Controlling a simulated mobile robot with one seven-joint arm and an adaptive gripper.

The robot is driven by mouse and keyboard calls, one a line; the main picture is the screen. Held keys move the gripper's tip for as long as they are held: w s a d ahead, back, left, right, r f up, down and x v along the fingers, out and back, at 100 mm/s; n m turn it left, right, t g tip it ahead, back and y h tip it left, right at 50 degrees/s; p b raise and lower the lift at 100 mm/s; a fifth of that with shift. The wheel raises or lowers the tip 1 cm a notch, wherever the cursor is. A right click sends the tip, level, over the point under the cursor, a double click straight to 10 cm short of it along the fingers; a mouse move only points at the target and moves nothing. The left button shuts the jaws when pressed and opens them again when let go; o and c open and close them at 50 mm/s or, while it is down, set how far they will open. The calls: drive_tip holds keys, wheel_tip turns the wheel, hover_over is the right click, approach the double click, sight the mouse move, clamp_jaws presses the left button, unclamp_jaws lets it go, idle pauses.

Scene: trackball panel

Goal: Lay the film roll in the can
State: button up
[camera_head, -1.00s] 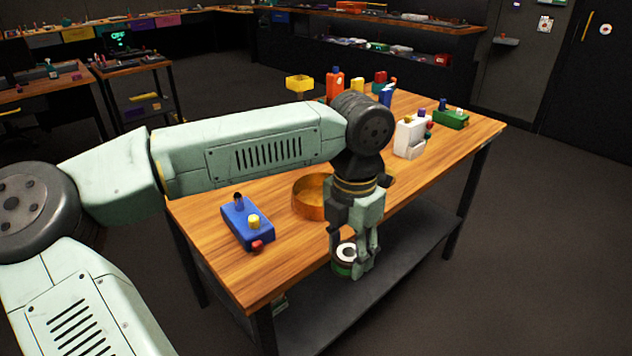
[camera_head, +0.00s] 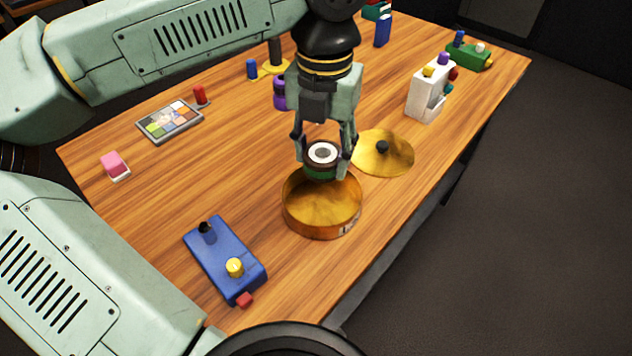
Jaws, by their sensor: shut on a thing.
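My gripper (camera_head: 323,160) points down and is shut on the film roll (camera_head: 321,172), a short dark green cylinder with a white ring and grey centre on its top face. The can (camera_head: 322,230) is a round, open brass-coloured tin on the wooden table. The roll shows over the far part of the can's opening, and its lower edge overlaps the far rim in the picture. I cannot tell its exact height above the can. The can's visible floor is empty. The brass lid (camera_head: 392,152) with a dark knob lies flat to the right of the can, behind it.
A blue box with knobs (camera_head: 222,257) stands front left of the can. A colour chart (camera_head: 170,121), a pink block (camera_head: 115,165) and a red piece (camera_head: 200,95) lie left. A white box (camera_head: 428,92) and a green box (camera_head: 468,54) stand right. The table (camera_head: 150,210) is bare between them.

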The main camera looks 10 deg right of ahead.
hover_over(322, 206)
wheel_tip(322, 206, down, 4)
drive_tip(key=shift+s+f+p, duration=0.15)
drive_tip(key=shift+f+p, duration=0.1)
drive_tip(key=shift+p, duration=0.1)
wheel_tip(322, 206, down, 4)
drive_tip(key=shift+r+p, duration=0.1)
drive_tip(key=shift+p, duration=0.2)
drive_tip(key=shift+f, duration=0.5)
drive_tip(key=shift+f+b, duration=0.25)
drive_tip(key=shift+b, duration=0.05)
drive_tip(key=o, duration=1.3)
drive_tip(key=shift+r, duration=0.1)
drive_tip(key=shift+c, duration=0.2)
drive_tip(key=shift+r+p, duration=0.3)
drive_tip(key=shift+p, duration=0.15)
drive_tip(key=shift+w+r, duration=0.2)
drive_tip(key=shift+r, duration=0.2)
wheel_tip(322, 206, up, 11)
drive_tip(key=b, duration=0.1)
